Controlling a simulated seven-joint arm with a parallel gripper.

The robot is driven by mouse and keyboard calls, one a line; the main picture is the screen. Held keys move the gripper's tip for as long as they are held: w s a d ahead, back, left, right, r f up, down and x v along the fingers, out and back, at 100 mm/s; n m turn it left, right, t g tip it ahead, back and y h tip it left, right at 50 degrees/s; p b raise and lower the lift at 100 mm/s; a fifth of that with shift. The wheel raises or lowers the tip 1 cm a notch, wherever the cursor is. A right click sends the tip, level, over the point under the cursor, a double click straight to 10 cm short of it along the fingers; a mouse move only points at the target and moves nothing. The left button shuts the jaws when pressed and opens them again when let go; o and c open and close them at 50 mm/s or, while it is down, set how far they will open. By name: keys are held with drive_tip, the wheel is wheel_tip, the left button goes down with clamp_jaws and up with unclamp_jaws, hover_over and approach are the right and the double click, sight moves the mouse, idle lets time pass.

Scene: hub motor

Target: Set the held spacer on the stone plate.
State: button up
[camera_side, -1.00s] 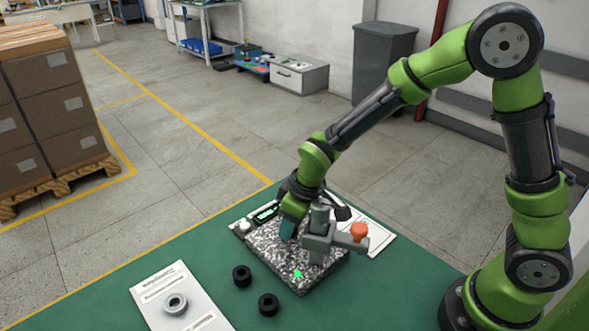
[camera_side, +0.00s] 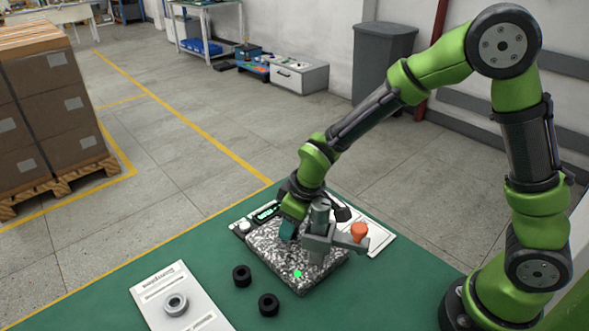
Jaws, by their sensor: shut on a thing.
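The speckled black-and-white stone plate (camera_side: 325,277) lies on the green table. A bright green spot (camera_side: 297,273) marks its front part. My gripper (camera_side: 289,238) points down at the plate's left-back part, just left of a grey stand (camera_side: 318,242). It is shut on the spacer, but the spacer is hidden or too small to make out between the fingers. I cannot tell whether the spacer touches the plate.
The grey stand and its arm rise close to my gripper. An orange knob (camera_side: 359,231) sits to its right. Two black rings (camera_side: 242,276) (camera_side: 268,305) lie left of the plate. A grey ring (camera_side: 176,304) lies on a white sheet (camera_side: 203,318). A small display (camera_side: 265,213) is behind.

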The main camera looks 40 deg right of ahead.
drive_tip(key=shift+f, duration=0.5)
idle(0.7)
drive_tip(key=o, duration=1.1)
drive_tip(key=shift+o, duration=0.5)
drive_tip(key=o, duration=0.3)
drive_tip(key=shift+o, duration=0.2)
drive_tip(key=shift+r, duration=3.55)
